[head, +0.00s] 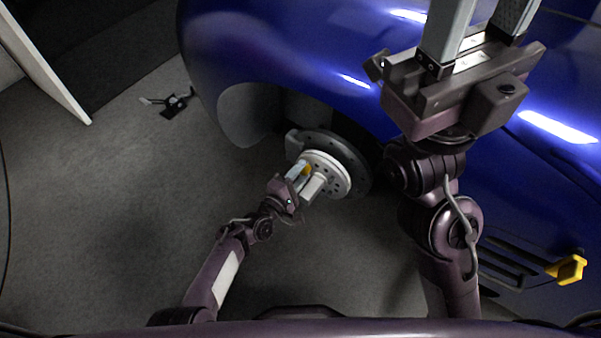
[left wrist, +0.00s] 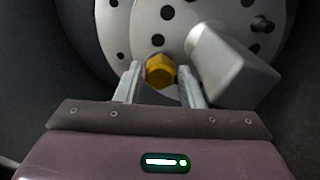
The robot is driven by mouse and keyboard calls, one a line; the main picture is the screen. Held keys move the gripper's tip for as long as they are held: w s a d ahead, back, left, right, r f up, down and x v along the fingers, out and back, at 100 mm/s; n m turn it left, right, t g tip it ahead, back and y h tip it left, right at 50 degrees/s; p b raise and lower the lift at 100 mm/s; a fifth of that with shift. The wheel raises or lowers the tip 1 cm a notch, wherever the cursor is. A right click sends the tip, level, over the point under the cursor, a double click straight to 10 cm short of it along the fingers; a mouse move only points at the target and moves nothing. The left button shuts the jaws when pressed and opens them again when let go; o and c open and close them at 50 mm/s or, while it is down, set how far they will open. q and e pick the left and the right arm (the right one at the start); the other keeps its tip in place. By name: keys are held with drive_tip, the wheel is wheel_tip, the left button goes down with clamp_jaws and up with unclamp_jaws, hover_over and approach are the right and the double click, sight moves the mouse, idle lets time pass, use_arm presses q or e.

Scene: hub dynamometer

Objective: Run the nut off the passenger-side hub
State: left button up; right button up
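In the left wrist view the nut (left wrist: 160,70) lies between the fingertips of my left gripper (left wrist: 160,82), with a small gap seeming to show on each side. The hub face (left wrist: 150,20) there has a ring of dark holes. My left gripper (head: 299,175) is at the hub, its fingers apart. My right gripper (head: 484,28) is raised in front of the car, fingers wide apart and empty, their tips cut off by the top edge.
A pale boxy piece (left wrist: 232,65) juts out from the hub just right of the nut, close to my left fingers. The blue car body (head: 290,45) overhangs the hub. A dark item (head: 176,104) lies on the grey floor. A yellow piece (head: 568,269) is at far right.

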use_arm(q)
drive_tip(key=shift+o, duration=0.3)
drive_tip(key=m, duration=0.5)
drive_tip(key=shift+m, duration=0.4)
drive_tip(key=m+b, duration=0.1)
drive_tip(key=m, duration=0.4)
drive_tip(key=shift+m, duration=0.4)
drive_tip(key=m, duration=0.6)
drive_tip(key=shift+b, duration=0.35)
drive_tip(key=m, duration=0.6)
